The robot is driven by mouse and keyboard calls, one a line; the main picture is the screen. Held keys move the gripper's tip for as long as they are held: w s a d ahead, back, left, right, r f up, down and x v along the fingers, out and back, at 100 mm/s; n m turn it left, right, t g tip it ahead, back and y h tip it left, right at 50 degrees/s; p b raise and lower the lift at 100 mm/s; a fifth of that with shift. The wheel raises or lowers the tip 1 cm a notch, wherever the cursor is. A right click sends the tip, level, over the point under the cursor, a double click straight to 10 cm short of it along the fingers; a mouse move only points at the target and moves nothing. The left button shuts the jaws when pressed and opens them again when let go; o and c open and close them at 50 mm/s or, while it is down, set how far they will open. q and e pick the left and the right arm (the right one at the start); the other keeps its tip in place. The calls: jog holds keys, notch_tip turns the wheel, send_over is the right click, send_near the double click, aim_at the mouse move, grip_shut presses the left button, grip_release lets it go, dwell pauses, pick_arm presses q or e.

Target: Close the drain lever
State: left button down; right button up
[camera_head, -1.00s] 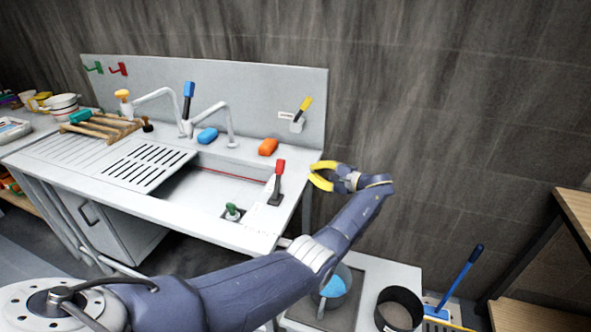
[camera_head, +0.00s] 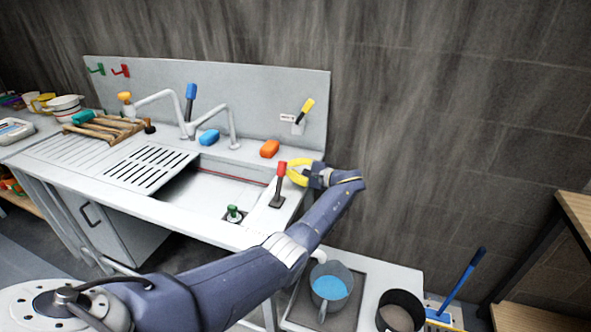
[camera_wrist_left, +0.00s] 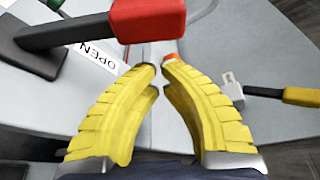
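The red-handled lever (camera_head: 281,172) stands nearly upright on a dark base on the counter right of the sink basin. In the left wrist view its red handle (camera_wrist_left: 148,20) and dark arm cross the top, beside a white label reading OPEN (camera_wrist_left: 97,62). My left gripper (camera_head: 291,173) is just right of the red handle at about its height. In the left wrist view its curved yellow fingers (camera_wrist_left: 158,66) have their tips drawn close together, with nothing held between them. I cannot tell whether they touch the handle. My right gripper is out of view.
A green-topped drain piece (camera_head: 233,212) is in the basin. A yellow-handled lever (camera_head: 305,110) is on the backsplash. A low stand with buckets is at lower right.

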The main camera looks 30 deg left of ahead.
aim_at(280, 181)
pick_arm(q)
jog(key=shift+s+d+r, duration=0.1)
jog(key=shift+s+r, duration=0.2)
jog(key=shift+s, duration=0.2)
jog(key=shift+s+d+r, duration=0.1)
jog(key=shift+s+r, duration=0.15)
jog(key=shift+s, duration=0.25)
jog(key=shift+s+r, duration=0.1)
